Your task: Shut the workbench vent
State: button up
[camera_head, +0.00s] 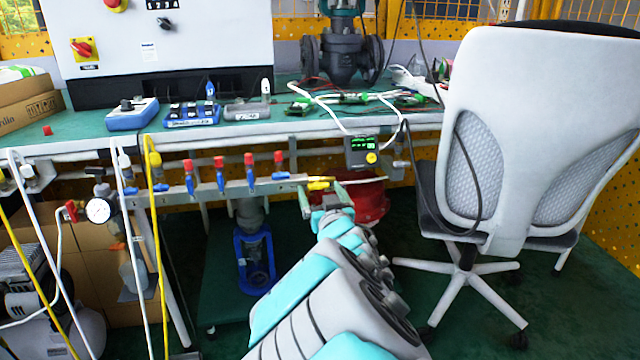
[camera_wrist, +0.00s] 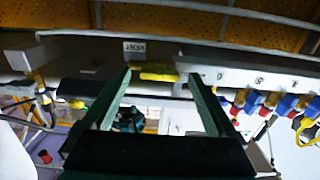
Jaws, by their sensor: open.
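The vent valve's yellow handle (camera_head: 320,184) is at the right end of the metal manifold rail (camera_head: 235,188) under the bench edge. In the wrist view the yellow handle (camera_wrist: 158,75) lies lengthwise along the rail, below a small VENT label (camera_wrist: 134,46). My gripper (camera_head: 322,196) reaches up to the rail; in the wrist view my gripper (camera_wrist: 160,77) is open, with one finger near each end of the handle. I cannot tell whether the fingertips touch it. The valve body is mostly hidden.
Several blue valves with red tops (camera_head: 220,175) line the rail to the left. A small black device with a yellow button (camera_head: 361,152) hangs just right of the handle. A white office chair (camera_head: 520,130) stands at the right. Yellow and white hoses (camera_head: 155,220) hang at the left.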

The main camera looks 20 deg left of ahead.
jog(key=shift+w, duration=0.1)
jog(key=c, duration=1.4)
